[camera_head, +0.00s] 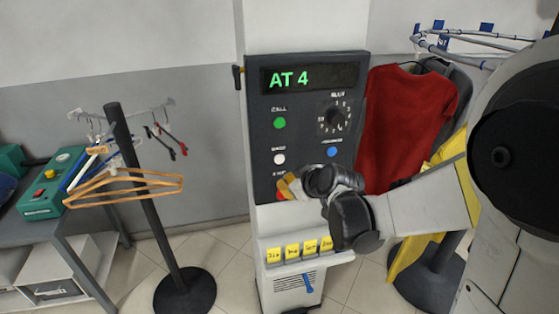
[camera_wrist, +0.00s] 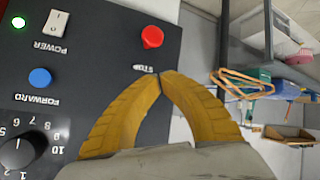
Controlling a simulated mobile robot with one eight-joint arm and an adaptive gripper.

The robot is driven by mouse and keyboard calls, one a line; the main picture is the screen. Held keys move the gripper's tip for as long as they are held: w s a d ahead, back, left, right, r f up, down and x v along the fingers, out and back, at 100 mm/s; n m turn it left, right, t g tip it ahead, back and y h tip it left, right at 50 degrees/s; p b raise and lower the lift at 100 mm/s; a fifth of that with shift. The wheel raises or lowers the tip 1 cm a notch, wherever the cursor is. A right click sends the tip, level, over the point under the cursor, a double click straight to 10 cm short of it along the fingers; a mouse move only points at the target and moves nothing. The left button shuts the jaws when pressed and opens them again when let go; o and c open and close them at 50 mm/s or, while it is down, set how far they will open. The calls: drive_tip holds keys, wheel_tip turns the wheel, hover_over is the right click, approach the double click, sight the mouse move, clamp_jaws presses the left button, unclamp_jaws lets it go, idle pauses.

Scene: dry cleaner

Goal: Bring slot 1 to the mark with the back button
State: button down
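The red STOP button (camera_wrist: 152,37) is apart from my fingertips in the wrist view. My gripper (camera_head: 284,187) is shut and empty, its yellow fingertips meeting (camera_wrist: 159,76) in front of the panel, just below the white button. The rail (camera_head: 465,52) carries blue tags; slot 1 and the mark cannot be made out.
A red garment (camera_head: 405,125) hangs right of the panel, with grey and yellow clothes behind my arm. Yellow number tags (camera_head: 291,250) line the ledge below. A black stand (camera_head: 150,190) with hangers and a table (camera_head: 62,226) stand left. A power switch (camera_wrist: 57,22) is on the panel.

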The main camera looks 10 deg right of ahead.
approach(275, 167)
drive_tip(key=shift+s+f+x, duration=0.1)
drive_tip(key=shift+f+x, duration=0.05)
drive_tip(key=shift+x, duration=1.2)
drive_tip(key=shift+s+f+x, duration=0.15)
drive_tip(key=shift+x, duration=1.15)
drive_tip(key=shift+a, duration=0.1)
drive_tip(key=shift+w+b, duration=0.35)
drive_tip(key=shift+w, duration=0.05)
drive_tip(key=shift+w, duration=0.45)
drive_tip(key=shift+s, duration=0.9)
drive_tip(key=shift+s, duration=2.5)
